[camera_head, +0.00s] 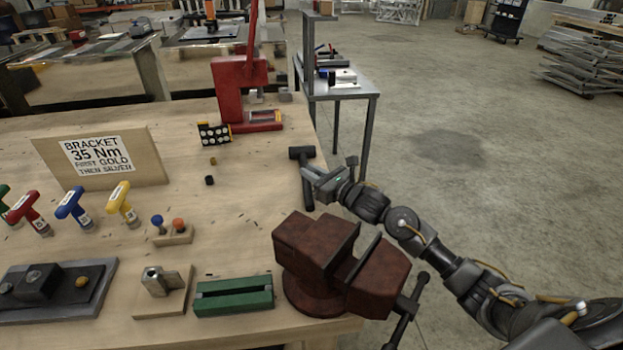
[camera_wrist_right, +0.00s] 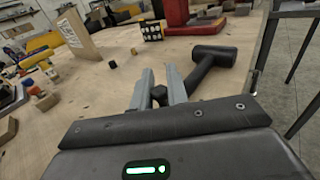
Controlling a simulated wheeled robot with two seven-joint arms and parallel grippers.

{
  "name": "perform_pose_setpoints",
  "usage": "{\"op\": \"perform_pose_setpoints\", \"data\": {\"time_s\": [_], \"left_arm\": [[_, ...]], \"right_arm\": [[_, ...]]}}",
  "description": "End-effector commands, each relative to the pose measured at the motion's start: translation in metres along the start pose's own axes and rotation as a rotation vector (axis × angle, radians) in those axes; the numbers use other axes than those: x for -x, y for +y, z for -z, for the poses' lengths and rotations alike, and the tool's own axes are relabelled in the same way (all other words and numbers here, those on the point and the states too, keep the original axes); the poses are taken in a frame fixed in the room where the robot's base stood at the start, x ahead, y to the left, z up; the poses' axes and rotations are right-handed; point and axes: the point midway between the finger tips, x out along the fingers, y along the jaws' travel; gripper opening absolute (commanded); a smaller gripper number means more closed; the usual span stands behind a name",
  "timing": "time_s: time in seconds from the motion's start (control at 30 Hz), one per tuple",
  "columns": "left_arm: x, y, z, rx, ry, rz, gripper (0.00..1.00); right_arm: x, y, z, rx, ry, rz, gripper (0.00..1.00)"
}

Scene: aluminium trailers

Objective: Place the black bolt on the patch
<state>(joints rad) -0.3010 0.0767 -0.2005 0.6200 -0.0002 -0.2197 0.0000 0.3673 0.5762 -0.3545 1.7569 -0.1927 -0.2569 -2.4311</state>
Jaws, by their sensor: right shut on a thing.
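My right gripper (camera_head: 309,174) is over the right edge of the wooden table, by the black mallet (camera_head: 302,153). In the right wrist view its two fingers (camera_wrist_right: 160,90) are shut on a small dark faceted piece, which looks like the black bolt (camera_wrist_right: 159,94). In the head view this piece cannot be made out. Another small black piece (camera_head: 209,180) stands on the table left of the gripper, beside a small gold piece (camera_head: 213,161). I cannot make out a marked patch for certain. My left gripper is not in view.
A red vise (camera_head: 320,262) stands at the table's front right corner. A red press (camera_head: 240,92) and a black card with pale dots (camera_head: 214,134) are at the back. A sign (camera_head: 98,155) and coloured T-handle tools (camera_head: 122,203) stand left. The table's middle is mostly clear.

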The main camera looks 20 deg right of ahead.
Motion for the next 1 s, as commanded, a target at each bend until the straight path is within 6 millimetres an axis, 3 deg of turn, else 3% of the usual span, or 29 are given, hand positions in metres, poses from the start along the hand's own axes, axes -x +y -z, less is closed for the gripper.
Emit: {"op": "perform_pose_setpoints", "data": {"time_s": [0.17,0.53,0.57,0.7,1.0], "left_arm": [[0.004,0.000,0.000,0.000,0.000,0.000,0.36],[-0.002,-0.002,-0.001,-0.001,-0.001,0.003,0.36],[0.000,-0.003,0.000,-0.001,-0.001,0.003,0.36],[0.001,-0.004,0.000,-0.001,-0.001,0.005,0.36],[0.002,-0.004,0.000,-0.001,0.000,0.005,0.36]], "right_arm": [[0.000,0.000,0.023,-0.003,0.001,0.001,0.00],[0.000,0.000,0.029,0.000,0.000,0.000,0.00],[0.000,0.000,0.028,0.000,0.000,0.000,0.18],[0.000,0.000,0.027,-0.001,0.000,0.000,0.37],[0.000,0.000,0.025,-0.001,0.000,0.000,0.38]]}}
